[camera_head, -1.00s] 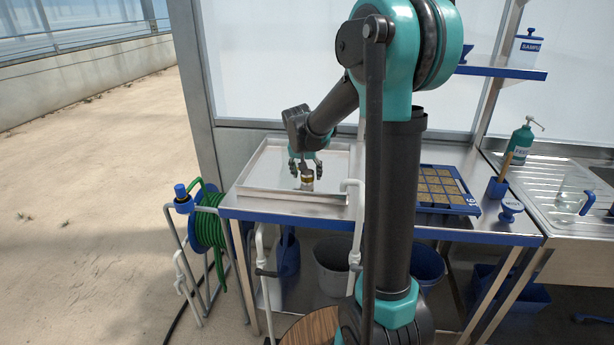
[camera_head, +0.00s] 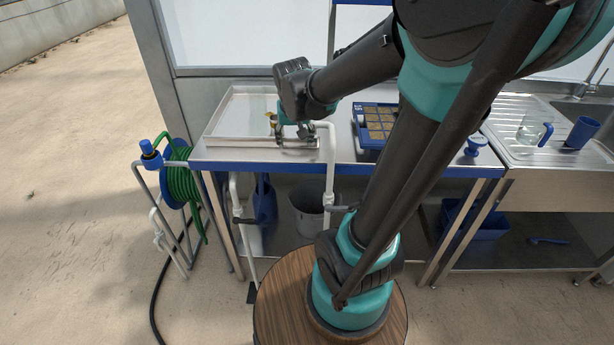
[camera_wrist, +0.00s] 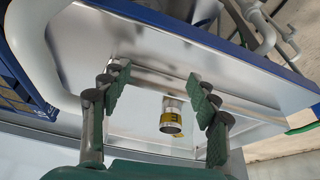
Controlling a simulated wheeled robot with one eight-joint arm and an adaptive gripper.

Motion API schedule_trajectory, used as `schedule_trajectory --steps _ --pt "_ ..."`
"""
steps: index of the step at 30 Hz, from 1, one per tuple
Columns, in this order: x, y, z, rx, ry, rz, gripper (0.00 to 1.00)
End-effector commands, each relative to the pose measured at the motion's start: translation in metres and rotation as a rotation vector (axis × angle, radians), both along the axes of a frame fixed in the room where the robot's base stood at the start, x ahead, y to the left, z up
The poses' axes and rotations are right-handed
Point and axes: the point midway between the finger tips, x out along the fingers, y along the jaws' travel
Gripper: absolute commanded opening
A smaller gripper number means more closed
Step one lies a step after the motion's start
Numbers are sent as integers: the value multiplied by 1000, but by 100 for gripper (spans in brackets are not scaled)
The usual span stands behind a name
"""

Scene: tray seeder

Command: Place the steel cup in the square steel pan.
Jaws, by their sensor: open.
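The steel cup (camera_wrist: 172,116), with a yellow band, is in the square steel pan (camera_wrist: 190,55) on the pan's floor. In the head view the cup (camera_head: 271,119) shows only partly, just left of my gripper (camera_head: 296,130), inside the pan (camera_head: 245,142). In the wrist view my gripper (camera_wrist: 155,100) is open, with its green-padded fingers spread. The cup appears between and beyond the fingertips, apart from them. My wrist covers the right back part of the pan in the head view.
A blue seed tray (camera_head: 376,124) sits right of the pan on the bench. A white pipe (camera_head: 330,165) rises by the pan's front right corner. A blue stamp (camera_head: 475,146), a glass beaker (camera_head: 530,130) and a blue cup (camera_head: 581,132) stand farther right. A hose reel (camera_head: 180,180) stands left.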

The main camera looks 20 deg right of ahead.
Motion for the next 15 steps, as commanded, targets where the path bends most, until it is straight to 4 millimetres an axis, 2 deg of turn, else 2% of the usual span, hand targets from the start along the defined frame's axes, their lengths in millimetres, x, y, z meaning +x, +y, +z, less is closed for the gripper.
schedule_trajectory --steps 1,3,6,10,15 --pt "-28 -7 -19 5 0 26 61" --pt "-60 -12 -40 10 -1 71 61" --pt "-98 -16 -66 13 -3 124 61" --pt "-130 -17 -87 15 -8 169 61" --pt "-140 -17 -94 16 -11 188 61"
